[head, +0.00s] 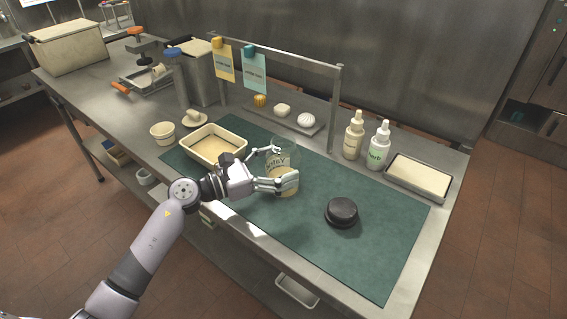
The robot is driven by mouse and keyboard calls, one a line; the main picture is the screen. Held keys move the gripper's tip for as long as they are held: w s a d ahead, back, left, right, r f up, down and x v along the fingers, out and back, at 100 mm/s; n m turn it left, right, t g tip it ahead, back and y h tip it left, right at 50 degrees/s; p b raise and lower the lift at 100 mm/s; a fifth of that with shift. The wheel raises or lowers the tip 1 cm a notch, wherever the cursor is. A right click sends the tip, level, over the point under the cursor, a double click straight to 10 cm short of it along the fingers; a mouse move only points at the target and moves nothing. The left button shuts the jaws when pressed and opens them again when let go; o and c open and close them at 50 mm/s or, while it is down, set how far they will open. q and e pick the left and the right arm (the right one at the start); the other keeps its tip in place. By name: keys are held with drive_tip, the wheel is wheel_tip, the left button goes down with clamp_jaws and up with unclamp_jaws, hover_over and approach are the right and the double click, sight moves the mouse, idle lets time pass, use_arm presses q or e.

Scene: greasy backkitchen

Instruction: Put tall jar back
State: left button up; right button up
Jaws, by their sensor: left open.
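A clear glass jar (283,158) with a printed label and pale contents stands upright on the green mat (390,235), near its middle. It looks like the tall jar. My left gripper (279,168) is open, with its fingers on either side of the jar. Whether the fingers touch the glass cannot be told. Part of the jar's lower body is hidden by the near finger. My right gripper is not in view.
A beige tray (193,149) sits left of the gripper. A dark round object (341,211) lies to the right. Two dropper bottles (354,140) (378,150) and a shallow pan (387,180) stand at the back right. A metal frame with cards (253,70) rises behind. The mat's front right is clear.

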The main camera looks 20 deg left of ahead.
use_arm(q)
drive_tip(key=b+v, duration=0.2)
drive_tip(key=v, duration=0.8)
drive_tip(key=shift+f, duration=0.1)
drive_tip(key=shift+s+a+b, duration=0.3)
drive_tip(key=shift+s+a, duration=0.05)
drive_tip(key=shift+s, duration=0.05)
